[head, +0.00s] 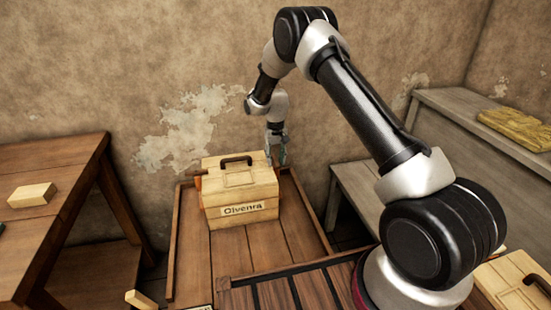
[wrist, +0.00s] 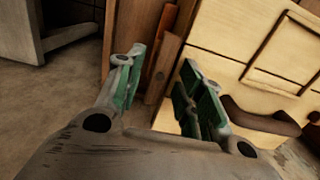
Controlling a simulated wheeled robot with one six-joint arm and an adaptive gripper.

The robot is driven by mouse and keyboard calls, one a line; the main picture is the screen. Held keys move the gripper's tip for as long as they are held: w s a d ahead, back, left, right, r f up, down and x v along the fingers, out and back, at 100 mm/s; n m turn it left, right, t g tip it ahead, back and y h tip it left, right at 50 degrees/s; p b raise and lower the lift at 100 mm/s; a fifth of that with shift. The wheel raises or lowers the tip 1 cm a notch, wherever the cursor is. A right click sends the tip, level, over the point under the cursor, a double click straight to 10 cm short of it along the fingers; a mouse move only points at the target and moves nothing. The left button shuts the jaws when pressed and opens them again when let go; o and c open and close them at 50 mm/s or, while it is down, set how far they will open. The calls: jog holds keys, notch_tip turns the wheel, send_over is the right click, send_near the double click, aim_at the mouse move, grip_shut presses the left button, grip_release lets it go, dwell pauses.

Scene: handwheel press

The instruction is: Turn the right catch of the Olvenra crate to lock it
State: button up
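The Olvenra crate (head: 238,190) is a pale wooden box with a dark handle on its lid and a name label on its front. Its lid (wrist: 230,60) fills the right of the wrist view. My gripper (head: 276,158) is at the crate's right side, near the back, pointing down. In the wrist view its green-padded fingers (wrist: 163,92) are apart, with nothing clearly held. A reddish-brown strip (wrist: 163,68) shows between and beyond them, beside the crate; I cannot tell whether it is the right catch. In the head view the right catch is not distinguishable.
The crate stands on a rimmed wooden surface (head: 190,265) against the wall. A brown table (head: 65,175) with a pale block (head: 32,195) is at left. A grey bench (head: 460,115) with a yellowish stack (head: 515,128) is at right. Another pale crate (head: 510,280) is at lower right.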

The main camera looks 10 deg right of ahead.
jog(key=shift+f, duration=0.15)
grip_shut()
jog(key=shift+n, duration=0.3)
jog(key=n, duration=1.3)
jog(key=shift+n, duration=2.1)
